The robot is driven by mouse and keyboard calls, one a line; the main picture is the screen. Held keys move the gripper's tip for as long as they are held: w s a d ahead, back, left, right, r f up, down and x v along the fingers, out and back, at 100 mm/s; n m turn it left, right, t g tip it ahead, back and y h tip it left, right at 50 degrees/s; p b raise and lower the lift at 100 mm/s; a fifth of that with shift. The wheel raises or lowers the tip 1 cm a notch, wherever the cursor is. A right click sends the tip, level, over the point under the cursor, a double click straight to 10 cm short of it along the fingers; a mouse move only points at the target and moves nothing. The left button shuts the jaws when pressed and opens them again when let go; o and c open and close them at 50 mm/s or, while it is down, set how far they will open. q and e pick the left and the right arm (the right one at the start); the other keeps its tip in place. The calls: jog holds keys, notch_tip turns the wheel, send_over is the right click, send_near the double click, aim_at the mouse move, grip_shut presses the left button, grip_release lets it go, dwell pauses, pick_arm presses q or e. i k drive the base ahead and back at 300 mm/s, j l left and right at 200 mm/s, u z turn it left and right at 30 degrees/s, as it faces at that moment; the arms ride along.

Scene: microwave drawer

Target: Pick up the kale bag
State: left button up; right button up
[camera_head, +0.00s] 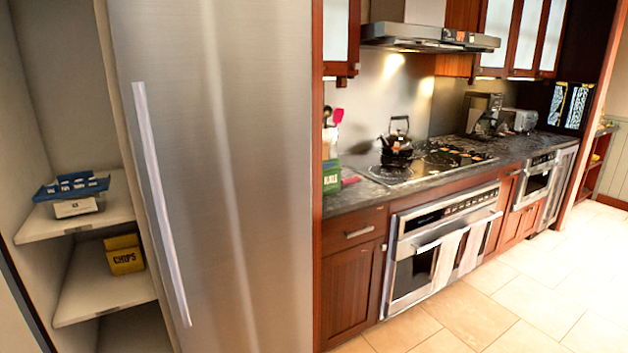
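The kale bag (332,178) is a small green package with "KALE" lettering. It stands on the dark countertop (372,193), at the counter's left end, close beside the refrigerator's right edge. Its left part may be hidden by that edge. A red item (350,181) lies just to its right. Neither of my grippers shows in the head view.
A tall steel refrigerator (225,180) with a long handle fills the left centre. Shelves at left hold a chips box (124,255) and a blue package (72,186). A kettle (397,140) sits on the cooktop (440,160). Open tiled floor (520,295) lies front right.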

aim_at(331, 177)
jog(key=i+l, duration=0.1)
jog(key=l, duration=0.2)
jog(key=i+l, duration=0.2)
jog(key=l, duration=0.2)
jog(key=i+l+u, duration=0.1)
jog(key=l, duration=0.25)
jog(key=i+l, duration=0.3)
jog(key=l, duration=0.15)
jog(key=i+l+u, duration=0.1)
jog(key=l, duration=0.3)
jog(key=i+l, duration=0.25)
jog(key=l, duration=0.15)
jog(key=i+l+u, duration=0.1)
jog(key=l, duration=0.3)
jog(key=i+l, duration=0.25)
jog(key=l, duration=0.2)
jog(key=i+l+u, duration=0.1)
jog(key=l, duration=0.3)
jog(key=i, duration=0.05)
